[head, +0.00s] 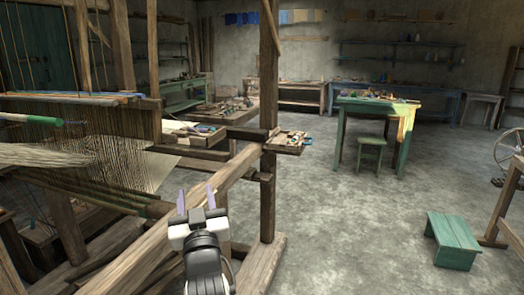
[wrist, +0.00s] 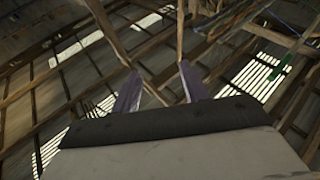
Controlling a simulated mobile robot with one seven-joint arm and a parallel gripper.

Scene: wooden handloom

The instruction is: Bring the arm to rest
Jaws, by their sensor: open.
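My gripper (head: 196,199) shows at the lower middle of the head view, in front of the loom's slanted beam. Its two purple fingers point up and stand apart, with nothing between them. In the wrist view, the fingers of my gripper (wrist: 158,85) are also spread and empty. That view faces roof beams and bright gaps of light. The wooden loom (head: 205,190) fills the left of the head view. My arm hides part of its lower frame.
A small tray (head: 284,148) of odds and ends sits by the loom's upright post (head: 268,100). A green table (head: 375,108), a stool (head: 371,155) and a low green bench (head: 453,240) stand to the right. The concrete floor (head: 340,230) between is clear.

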